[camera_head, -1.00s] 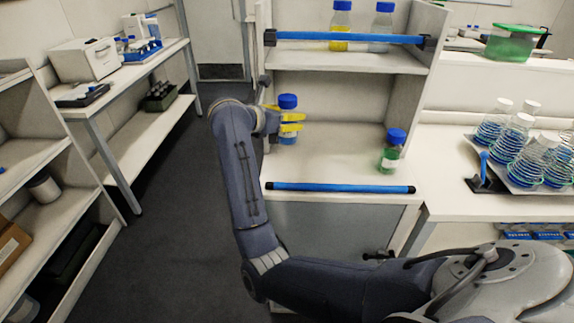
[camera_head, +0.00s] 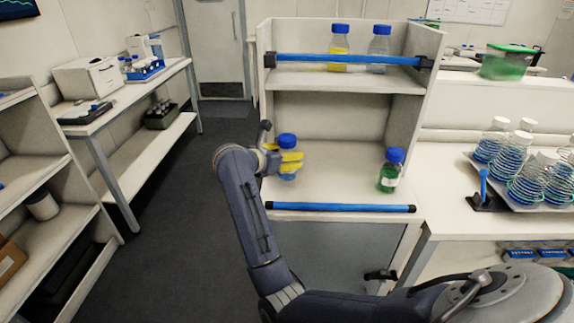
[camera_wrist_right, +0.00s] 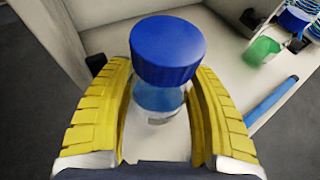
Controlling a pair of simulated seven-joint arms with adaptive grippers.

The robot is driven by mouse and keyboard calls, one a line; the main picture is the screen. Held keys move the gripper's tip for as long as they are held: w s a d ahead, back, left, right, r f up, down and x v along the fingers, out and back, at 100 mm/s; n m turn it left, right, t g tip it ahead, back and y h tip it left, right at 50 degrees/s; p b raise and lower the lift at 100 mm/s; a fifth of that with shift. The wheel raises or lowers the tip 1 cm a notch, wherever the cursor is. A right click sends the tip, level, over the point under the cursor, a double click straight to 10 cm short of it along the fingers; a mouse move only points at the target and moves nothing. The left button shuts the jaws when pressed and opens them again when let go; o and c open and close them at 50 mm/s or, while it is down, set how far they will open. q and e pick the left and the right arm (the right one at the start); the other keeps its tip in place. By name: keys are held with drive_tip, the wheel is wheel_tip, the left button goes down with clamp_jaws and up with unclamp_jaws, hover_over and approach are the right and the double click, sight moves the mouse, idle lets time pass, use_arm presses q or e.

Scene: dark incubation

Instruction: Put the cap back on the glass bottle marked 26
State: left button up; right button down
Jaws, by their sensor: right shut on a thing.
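My right gripper (camera_wrist_right: 160,115) is shut on a clear bottle (camera_wrist_right: 158,97) that has a blue cap (camera_wrist_right: 168,50) on top. Its yellow fingers lie either side of the bottle just below the cap. In the head view the gripper (camera_head: 290,163) and held bottle (camera_head: 287,173) are at the left end of the lower shelf. I cannot tell whether the bottle's base touches the shelf. A blue-capped bottle with green liquid (camera_head: 389,179) stands on the right of that shelf. I cannot read the number 26 on any bottle. My left gripper is not in view.
A blue bar (camera_head: 340,208) runs along the lower shelf's (camera_head: 335,185) front edge. The upper shelf (camera_head: 345,82) holds two blue-capped bottles behind another blue bar. A rack of flasks (camera_head: 520,190) is on the right bench. The lower shelf's middle is clear.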

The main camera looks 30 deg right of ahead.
drive_tip(key=shift+f, duration=1.75)
drive_tip(key=shift+f, duration=0.1)
drive_tip(key=shift+c, duration=2.2)
unclamp_jaws()
drive_tip(key=shift+v, duration=2.75)
